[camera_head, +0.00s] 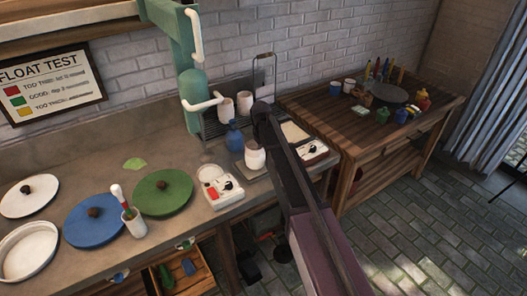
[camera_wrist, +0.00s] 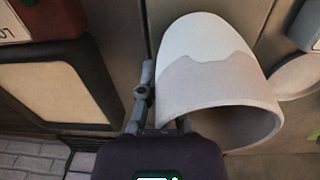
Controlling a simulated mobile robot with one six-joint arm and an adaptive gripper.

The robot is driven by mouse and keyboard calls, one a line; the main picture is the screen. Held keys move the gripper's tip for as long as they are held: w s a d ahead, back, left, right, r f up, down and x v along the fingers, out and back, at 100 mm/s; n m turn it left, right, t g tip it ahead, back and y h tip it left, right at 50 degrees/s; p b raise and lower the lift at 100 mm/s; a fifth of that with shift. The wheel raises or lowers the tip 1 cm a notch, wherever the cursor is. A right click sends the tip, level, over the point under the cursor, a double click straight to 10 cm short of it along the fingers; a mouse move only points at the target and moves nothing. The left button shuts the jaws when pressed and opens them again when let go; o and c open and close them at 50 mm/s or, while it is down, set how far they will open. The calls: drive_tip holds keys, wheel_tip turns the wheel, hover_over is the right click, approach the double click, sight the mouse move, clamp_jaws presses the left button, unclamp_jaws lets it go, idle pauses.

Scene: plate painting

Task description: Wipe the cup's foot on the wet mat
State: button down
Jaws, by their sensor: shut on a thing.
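My gripper (camera_head: 260,136) is shut on a cup (camera_head: 255,158) above the back right part of the counter. In the wrist view the cup (camera_wrist: 215,85) is large, with a white end and a pinkish-grey part meeting at a wavy line. Its open mouth faces the lower right. My gripper (camera_wrist: 160,112) holds its left wall; the far finger is hidden. A pale pad in a dark frame, apparently the wet mat (camera_head: 294,132), lies to the right of the cup. It also shows in the wrist view (camera_wrist: 45,92), left of the cup and apart from it.
A blue bottle (camera_head: 234,138) stands close left of the cup. Two cups (camera_head: 226,109) stand on a rack behind. A white-and-red device (camera_head: 218,186) sits in front, another (camera_head: 313,150) right of my arm.

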drive_tip(key=shift+s+a, duration=0.75)
drive_tip(key=shift+a, duration=0.15)
drive_tip(key=shift+w+d, duration=0.1)
drive_tip(key=shift+w+d, duration=0.35)
drive_tip(key=shift+d, duration=0.3)
drive_tip(key=shift+w+d, duration=0.35)
drive_tip(key=shift+d, duration=0.25)
drive_tip(key=shift+a, duration=0.1)
idle(0.3)
drive_tip(key=shift+s+a, duration=0.4)
drive_tip(key=shift+a, duration=0.25)
drive_tip(key=shift+s+a, duration=0.35)
drive_tip(key=shift+a, duration=0.25)
